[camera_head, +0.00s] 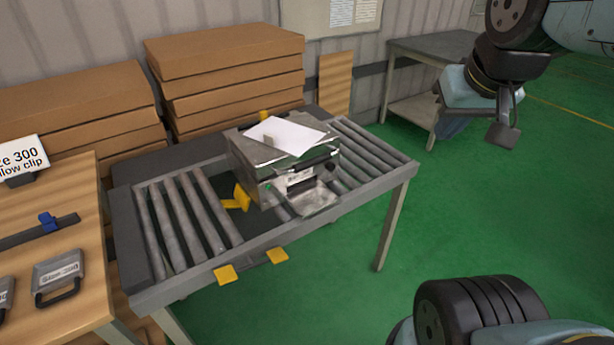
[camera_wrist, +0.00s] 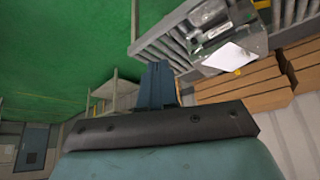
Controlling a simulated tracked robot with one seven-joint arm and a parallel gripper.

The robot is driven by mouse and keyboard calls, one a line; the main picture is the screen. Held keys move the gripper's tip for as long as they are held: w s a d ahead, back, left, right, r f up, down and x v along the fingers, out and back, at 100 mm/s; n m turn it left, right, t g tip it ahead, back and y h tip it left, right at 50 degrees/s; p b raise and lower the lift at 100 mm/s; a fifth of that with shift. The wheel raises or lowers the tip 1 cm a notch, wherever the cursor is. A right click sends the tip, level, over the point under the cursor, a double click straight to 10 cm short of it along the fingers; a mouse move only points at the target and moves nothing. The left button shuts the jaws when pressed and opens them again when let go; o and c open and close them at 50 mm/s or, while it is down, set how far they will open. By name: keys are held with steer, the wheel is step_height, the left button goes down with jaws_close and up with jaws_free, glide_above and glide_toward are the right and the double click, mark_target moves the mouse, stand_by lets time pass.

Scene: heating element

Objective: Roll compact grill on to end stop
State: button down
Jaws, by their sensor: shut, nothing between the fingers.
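The compact grill (camera_head: 285,165) is a silver metal box on the roller table (camera_head: 150,290), near the middle of its length. A white sheet (camera_head: 285,135) lies on its top. Yellow clips (camera_head: 238,198) stand at its left side and behind it. It also shows in the wrist view (camera_wrist: 215,50), at the upper right. My gripper (camera_head: 505,130) is raised at the upper right of the head view, well apart from the grill. Its fingers (camera_wrist: 157,86) are together and empty. I cannot tell which part is the end stop.
Stacked brown boxes (camera_head: 225,60) stand behind the roller table. A wooden bench (camera_head: 75,240) at the left carries flat plates with handles (camera_head: 58,275) and a sign (camera_head: 18,158). A grey side table (camera_head: 430,50) stands at the back. Green floor is clear at the right.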

mark_target(309, 161)
steer(key=c, duration=1.8)
jaws_free()
steer(key=shift+c, duration=0.2)
